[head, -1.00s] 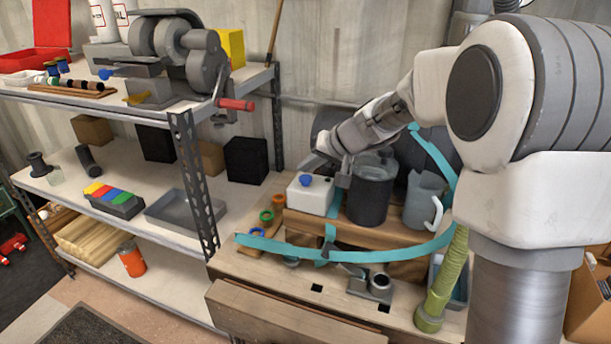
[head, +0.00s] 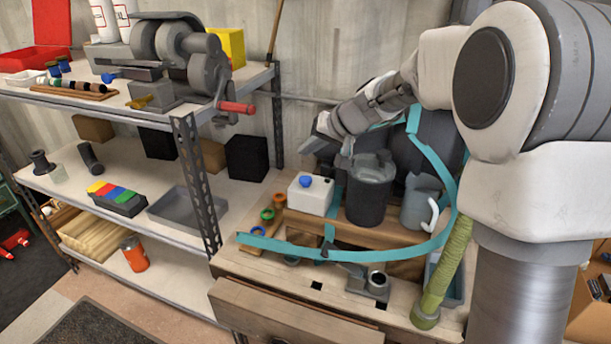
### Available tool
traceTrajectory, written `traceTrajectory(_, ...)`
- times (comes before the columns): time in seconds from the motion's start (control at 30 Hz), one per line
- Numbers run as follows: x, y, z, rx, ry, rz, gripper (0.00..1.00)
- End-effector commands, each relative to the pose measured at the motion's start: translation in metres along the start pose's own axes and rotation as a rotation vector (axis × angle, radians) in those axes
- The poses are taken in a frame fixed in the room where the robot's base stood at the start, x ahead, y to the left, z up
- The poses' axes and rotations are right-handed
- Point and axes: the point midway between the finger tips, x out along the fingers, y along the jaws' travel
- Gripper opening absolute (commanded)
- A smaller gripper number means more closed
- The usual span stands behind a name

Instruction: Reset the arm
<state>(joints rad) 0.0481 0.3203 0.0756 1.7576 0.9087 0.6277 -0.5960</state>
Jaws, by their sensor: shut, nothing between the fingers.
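My arm reaches from the right side of the head view toward the back of the workbench. My gripper (head: 343,160) is shut and empty. It hangs in front of the wall, above the bench, close to the top of a dark grey canister (head: 368,190). I cannot tell whether it touches the canister. A white box with a blue cap (head: 311,195) stands just left of the canister. A grey-blue jug with a white handle (head: 418,203) stands to its right.
A teal band (head: 345,252) loops around the bench items. A green ribbed tube (head: 441,275) stands at the bench's right. A metal fitting (head: 371,281) lies in front. A metal shelf post (head: 197,185) and loaded shelves are at left. A grey machine (head: 180,60) stands on the top shelf.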

Motion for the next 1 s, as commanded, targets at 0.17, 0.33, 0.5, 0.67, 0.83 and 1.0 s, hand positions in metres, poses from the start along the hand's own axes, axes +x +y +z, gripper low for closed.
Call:
traceTrajectory(0.17,-0.001,0.000,0.001,-0.001,0.000,0.001,0.00)
traceTrajectory(0.33,-0.023,-0.009,0.009,-0.022,-0.011,0.017,0.00)
traceTrajectory(0.5,-0.070,-0.021,0.035,-0.061,-0.039,0.066,0.00)
traceTrajectory(0.67,-0.113,-0.026,0.065,-0.094,-0.064,0.125,0.00)
traceTrajectory(0.83,-0.156,-0.025,0.100,-0.121,-0.085,0.195,0.00)
traceTrajectory(1.0,-0.195,-0.020,0.137,-0.141,-0.099,0.272,0.00)
